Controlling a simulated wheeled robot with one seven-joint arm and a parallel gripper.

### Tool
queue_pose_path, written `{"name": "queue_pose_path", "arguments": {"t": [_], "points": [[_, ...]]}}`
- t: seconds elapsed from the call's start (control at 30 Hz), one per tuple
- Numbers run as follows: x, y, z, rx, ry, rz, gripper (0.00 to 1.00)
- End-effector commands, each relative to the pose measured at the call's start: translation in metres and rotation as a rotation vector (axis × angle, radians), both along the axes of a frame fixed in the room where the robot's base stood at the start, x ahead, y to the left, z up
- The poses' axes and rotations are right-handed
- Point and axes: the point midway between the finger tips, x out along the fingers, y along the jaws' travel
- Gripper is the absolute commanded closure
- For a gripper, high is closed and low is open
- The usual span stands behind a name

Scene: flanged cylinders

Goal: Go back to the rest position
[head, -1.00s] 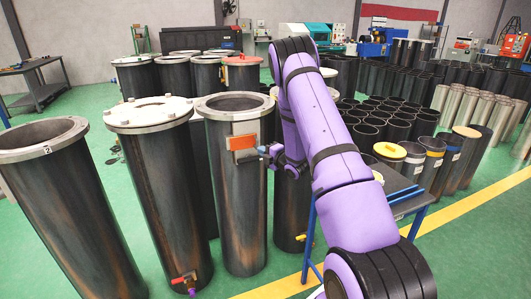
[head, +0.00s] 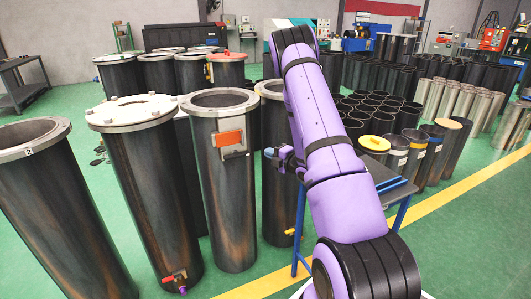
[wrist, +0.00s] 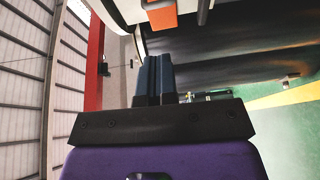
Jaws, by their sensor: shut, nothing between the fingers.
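My gripper (head: 268,153) is in the head view, to the right of the cylinder with the orange block and apart from it. In the wrist view its two dark fingers (wrist: 153,80) lie together, shut with nothing between them. My purple arm is raised and bent, with the forearm hanging behind the upper arm. The orange block (head: 229,138) sits on a plate on the open flanged cylinder (head: 225,195). It also shows at the top of the wrist view (wrist: 162,14).
A lidded flanged cylinder (head: 150,190) and an open one (head: 60,210) stand at left. Another flanged cylinder (head: 277,190) stands close behind my gripper. A small blue-legged table (head: 385,178) is right of my arm. Green floor with a yellow line (head: 450,198) is clear at right.

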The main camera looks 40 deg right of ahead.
Motion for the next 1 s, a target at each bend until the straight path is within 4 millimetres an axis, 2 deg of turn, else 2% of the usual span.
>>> {"name": "queue_pose_path", "arguments": {"t": [0.5, 0.6, 0.77, 1.0], "points": [[0.000, 0.000, 0.000, 0.000, 0.000, 0.000, 1.00], [0.003, 0.001, 0.006, 0.003, 0.005, -0.005, 1.00], [0.017, 0.008, 0.037, 0.036, 0.053, -0.047, 1.00], [0.034, 0.032, 0.105, 0.157, 0.171, -0.168, 1.00]]}}
